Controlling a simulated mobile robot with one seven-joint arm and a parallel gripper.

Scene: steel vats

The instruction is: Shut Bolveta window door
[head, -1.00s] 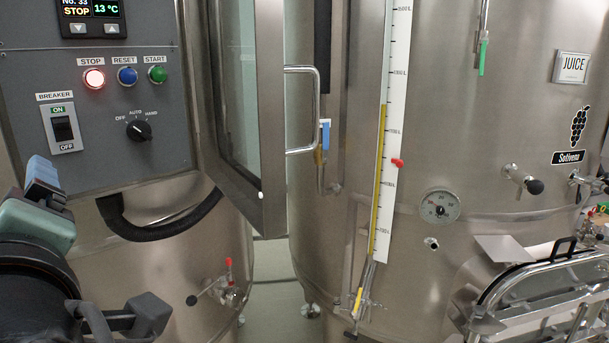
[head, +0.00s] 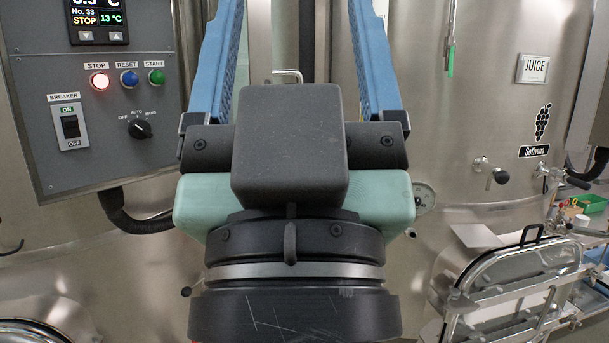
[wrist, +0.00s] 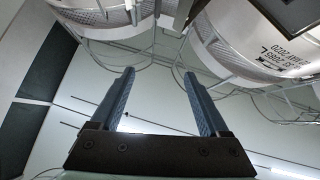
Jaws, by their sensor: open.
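My gripper (head: 292,25) fills the middle of the head view, its two blue fingers pointing up and spread open with nothing between them. In the wrist view my gripper (wrist: 158,76) is also open and empty, facing up at the ceiling. Behind it, between the control panel and the right vat, is the window door, mostly hidden by my gripper. The top of its bar handle (head: 288,75) shows between the fingers, farther back. I cannot read the name Bolveta anywhere, and I cannot tell the door's full angle now.
A grey control panel (head: 85,150) is at the left, with a black hose (head: 140,220) below it. A steel vat (head: 490,110) with a JUICE sign stands at the right. A metal-framed hatch (head: 500,280) juts out low right. Vats and ceiling pipes show in the wrist view.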

